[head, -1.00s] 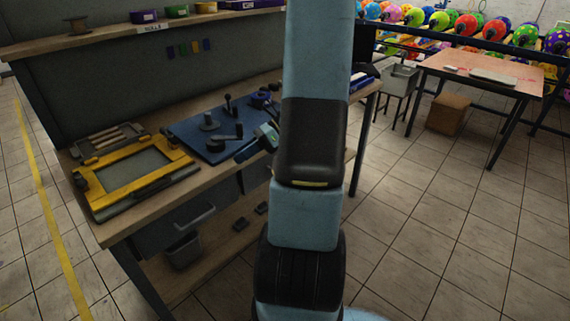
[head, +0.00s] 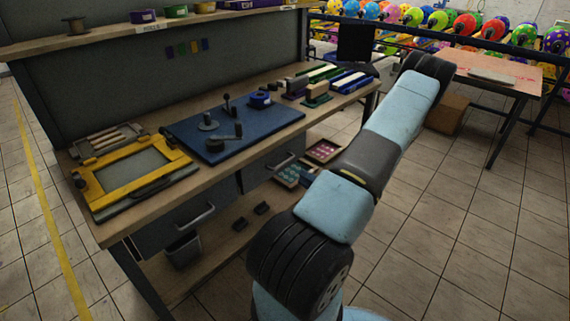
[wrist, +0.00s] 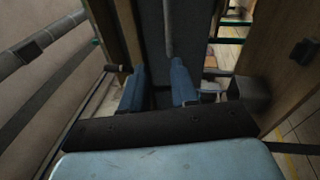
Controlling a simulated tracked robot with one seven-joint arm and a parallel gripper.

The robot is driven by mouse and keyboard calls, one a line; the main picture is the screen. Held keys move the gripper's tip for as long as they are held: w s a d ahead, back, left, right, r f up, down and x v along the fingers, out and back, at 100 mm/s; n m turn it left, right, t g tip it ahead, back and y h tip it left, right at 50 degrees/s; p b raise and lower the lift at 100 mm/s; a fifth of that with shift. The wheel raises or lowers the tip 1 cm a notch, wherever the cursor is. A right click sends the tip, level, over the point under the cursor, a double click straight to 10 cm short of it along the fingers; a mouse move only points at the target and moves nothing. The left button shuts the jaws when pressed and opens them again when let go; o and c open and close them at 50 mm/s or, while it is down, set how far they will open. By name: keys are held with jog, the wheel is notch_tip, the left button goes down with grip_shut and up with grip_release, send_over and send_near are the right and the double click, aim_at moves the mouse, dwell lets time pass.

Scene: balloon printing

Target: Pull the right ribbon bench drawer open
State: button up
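The wooden bench (head: 135,222) has two grey drawers under its top in the head view. The right drawer (head: 258,172) looks shut, and its bar handle (head: 283,161) is in plain sight. The left drawer (head: 160,233) with its handle (head: 195,215) also looks shut.
A yellow frame (head: 135,178) and a blue board (head: 225,132) lie on the bench top. A wooden panel (wrist: 275,60) stands close on the right in the wrist view.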

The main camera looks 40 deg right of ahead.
aim_at(285, 162)
jog(key=w+m+h, duration=0.1)
jog(key=w, duration=0.3)
jog(key=w+m+h, duration=0.1)
jog(key=w, duration=0.6)
jog(key=shift+w+d+r+m+t+h, duration=0.2)
jog(key=shift+w+d+m+t+h, duration=0.1)
jog(key=shift+w+m+h, duration=0.1)
jog(key=shift+a, duration=0.1)
grip_shut()
